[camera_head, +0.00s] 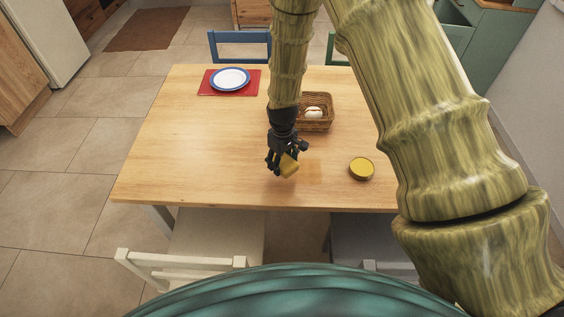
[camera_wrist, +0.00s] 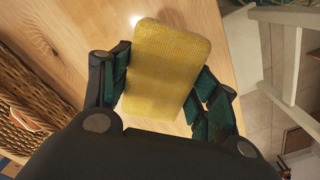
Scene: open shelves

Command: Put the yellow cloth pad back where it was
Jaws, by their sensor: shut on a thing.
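The yellow cloth pad (camera_wrist: 166,68) is between the two fingers of my gripper (camera_wrist: 160,95) in the wrist view, and the fingers are shut on its sides. In the head view the pad (camera_head: 289,164) shows as a small tilted yellow block under my gripper (camera_head: 281,161). My gripper is over the front middle of the wooden table (camera_head: 200,140). Whether the pad touches the table top is hard to tell.
A wicker basket (camera_head: 329,122) with a pale item (camera_head: 313,112) inside stands behind and right of my gripper. A round yellow-topped tin (camera_head: 361,168) is to the right. A blue-rimmed plate (camera_head: 230,79) lies on a red mat (camera_head: 208,90) at the back left. The left table top is clear.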

